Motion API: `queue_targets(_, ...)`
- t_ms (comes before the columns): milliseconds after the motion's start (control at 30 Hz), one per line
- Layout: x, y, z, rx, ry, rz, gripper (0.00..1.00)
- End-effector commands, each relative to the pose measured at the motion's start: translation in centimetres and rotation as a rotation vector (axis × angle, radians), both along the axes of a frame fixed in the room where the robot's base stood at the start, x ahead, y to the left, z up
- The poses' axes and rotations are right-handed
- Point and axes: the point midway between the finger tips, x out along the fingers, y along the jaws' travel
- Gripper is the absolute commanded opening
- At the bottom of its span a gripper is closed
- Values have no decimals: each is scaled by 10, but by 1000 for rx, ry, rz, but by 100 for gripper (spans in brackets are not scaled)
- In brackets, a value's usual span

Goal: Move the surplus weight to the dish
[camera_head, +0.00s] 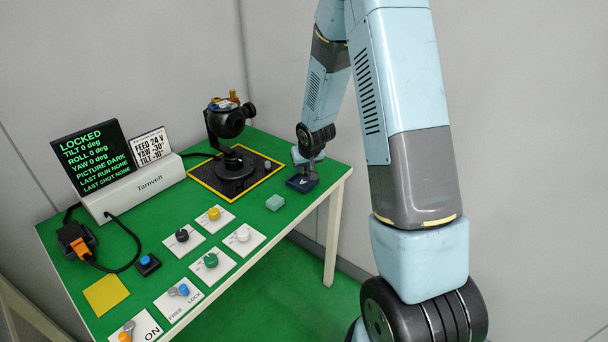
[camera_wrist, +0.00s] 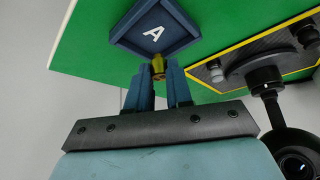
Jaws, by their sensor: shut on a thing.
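A dark blue square dish marked A (camera_head: 302,184) sits near the right edge of the green table; it also shows in the wrist view (camera_wrist: 174,47). My gripper (camera_head: 306,163) is just above the dish in the head view. In the wrist view my gripper (camera_wrist: 159,76) is shut on a small brass weight (camera_wrist: 158,64), which shows between the blue fingertips at the dish's near corner. Whether the weight touches the dish cannot be told. The black gimbal camera (camera_head: 227,122) stands on a dark mat (camera_head: 207,177) with a yellow border.
A small grey knob-like piece (camera_wrist: 216,72) is on the mat. Several knob panels, a yellow square (camera_head: 105,295) and a display reading LOCKED (camera_head: 90,155) occupy the table's left and front.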

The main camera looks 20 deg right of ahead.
Motion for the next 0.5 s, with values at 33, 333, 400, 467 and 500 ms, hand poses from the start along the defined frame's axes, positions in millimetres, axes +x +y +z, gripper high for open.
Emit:
queue_targets(33,2,0,-4,-1,1,1,0)
queue_targets(333,3,0,-34,-1,1,1,0)
queue_targets(400,3,0,-34,0,0,0,0)
queue_targets(467,3,0,-34,0,0,0,0)
queue_targets(500,3,0,-34,0,0,0,0)
